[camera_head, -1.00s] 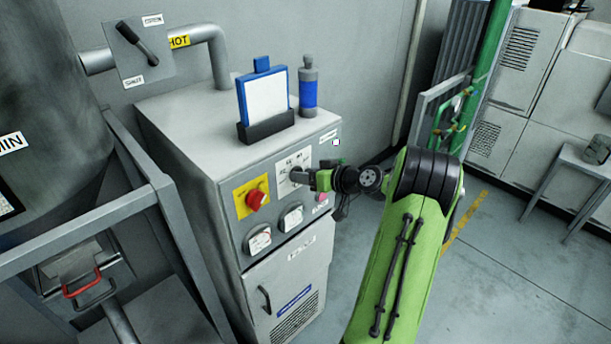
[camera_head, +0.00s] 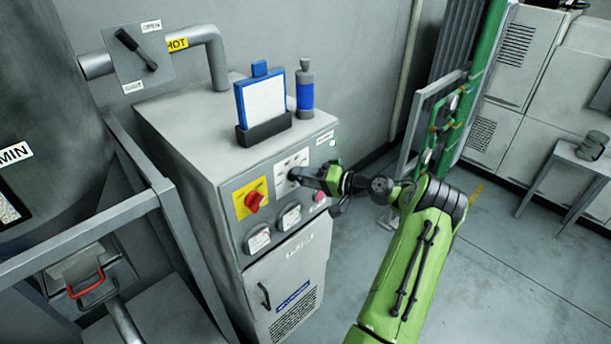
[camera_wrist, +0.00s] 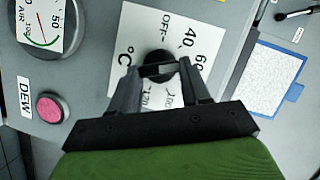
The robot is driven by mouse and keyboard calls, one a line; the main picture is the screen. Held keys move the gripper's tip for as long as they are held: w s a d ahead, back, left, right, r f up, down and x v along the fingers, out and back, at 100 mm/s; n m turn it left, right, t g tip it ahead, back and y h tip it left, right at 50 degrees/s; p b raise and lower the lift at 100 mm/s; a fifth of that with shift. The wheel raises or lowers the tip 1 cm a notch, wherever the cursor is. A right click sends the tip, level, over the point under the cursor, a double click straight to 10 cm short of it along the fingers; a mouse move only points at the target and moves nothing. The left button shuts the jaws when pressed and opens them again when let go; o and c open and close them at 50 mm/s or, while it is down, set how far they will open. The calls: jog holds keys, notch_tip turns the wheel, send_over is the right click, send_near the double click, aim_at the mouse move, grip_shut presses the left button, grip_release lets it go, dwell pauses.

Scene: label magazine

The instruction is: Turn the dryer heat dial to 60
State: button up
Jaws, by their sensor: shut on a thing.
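The heat dial's white plate (camera_head: 284,164) is on the front panel of the grey dryer cabinet (camera_head: 200,150). In the wrist view the plate (camera_wrist: 133,25) reads OFF, 40, 60 and °C, with other marks partly covered by my gripper. The dark round dial knob (camera_wrist: 158,60) is at the plate's middle, between my fingertips. My gripper (camera_wrist: 158,72) is shut on the knob; it also shows at the panel in the head view (camera_head: 298,174). The knob's pointer is hidden, so its setting cannot be read.
A red switch on a yellow plate (camera_head: 253,200) is left of the dial. Two gauges (camera_head: 290,216) and a pink button (camera_head: 319,197) are below. A clipboard holder (camera_head: 264,132) and a blue bottle (camera_head: 305,90) stand on top.

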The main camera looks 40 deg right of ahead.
jog(key=shift+m, duration=0.5)
jog(key=o, duration=1.1)
jog(key=shift+c, duration=0.2)
jog(key=b+v, duration=0.1)
jog(key=v, duration=1.4)
jog(key=shift+s+d+f, duration=0.25)
jog(key=shift+s+d, duration=0.1)
